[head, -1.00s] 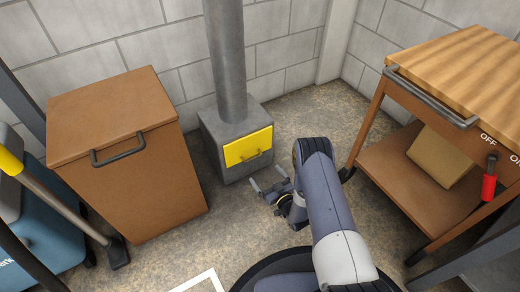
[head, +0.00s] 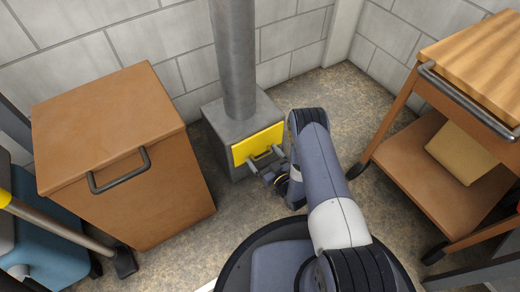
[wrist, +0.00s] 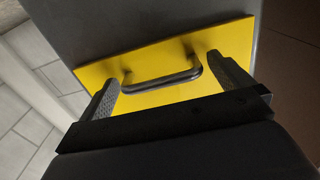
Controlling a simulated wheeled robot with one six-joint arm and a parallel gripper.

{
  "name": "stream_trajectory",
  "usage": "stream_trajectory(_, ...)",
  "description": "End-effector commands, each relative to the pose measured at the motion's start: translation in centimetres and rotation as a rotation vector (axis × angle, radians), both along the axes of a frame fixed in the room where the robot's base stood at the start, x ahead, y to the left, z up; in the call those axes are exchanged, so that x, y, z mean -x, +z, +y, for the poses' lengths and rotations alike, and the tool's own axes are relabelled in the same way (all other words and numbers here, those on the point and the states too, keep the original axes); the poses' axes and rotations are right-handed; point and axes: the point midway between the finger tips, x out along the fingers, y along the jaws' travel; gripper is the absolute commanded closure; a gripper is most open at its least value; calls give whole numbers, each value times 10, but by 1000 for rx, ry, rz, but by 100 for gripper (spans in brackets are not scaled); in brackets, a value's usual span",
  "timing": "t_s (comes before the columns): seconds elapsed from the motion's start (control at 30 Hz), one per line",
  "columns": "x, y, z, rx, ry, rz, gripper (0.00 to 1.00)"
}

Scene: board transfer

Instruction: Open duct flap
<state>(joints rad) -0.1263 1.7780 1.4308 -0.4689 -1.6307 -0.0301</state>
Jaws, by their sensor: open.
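The yellow duct flap (head: 251,147) is on the front of the grey duct box (head: 221,122) and looks shut. In the wrist view the flap (wrist: 150,98) carries a dark bar handle (wrist: 162,79). My gripper (head: 264,161) is open in front of the flap. In the wrist view its two fingers (wrist: 165,82) stand one on each side of the handle, with a gap at each end. I cannot tell exactly how far the fingertips are from the flap face. In the head view the gripper partly hides the handle.
A brown cabinet (head: 130,150) with a dark handle stands left of the duct box. A wooden cart (head: 425,160) with a box on its lower shelf stands at the right. The floor (head: 330,110) between duct and cart is clear. A grey pipe rises from the duct box.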

Motion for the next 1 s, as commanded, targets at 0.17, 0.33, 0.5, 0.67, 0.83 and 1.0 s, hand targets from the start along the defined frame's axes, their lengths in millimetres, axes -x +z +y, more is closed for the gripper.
stream_trajectory(0.17, 1, 0, 0, 0, 0, 0, 1)
stream_trajectory(0.33, 1, 0, 0, 0, 0, 0, 7)
stream_trajectory(0.5, 1, 0, 0, 0, 0, 0, 21)
stream_trajectory(0.67, 0, 0, 0, 0, 0, 0, 34)
stream_trajectory(0.83, 0, 0, 0, 0, 0, 0, 48)
stream_trajectory(1.0, 0, 0, 0, 0, 0, 0, 58)
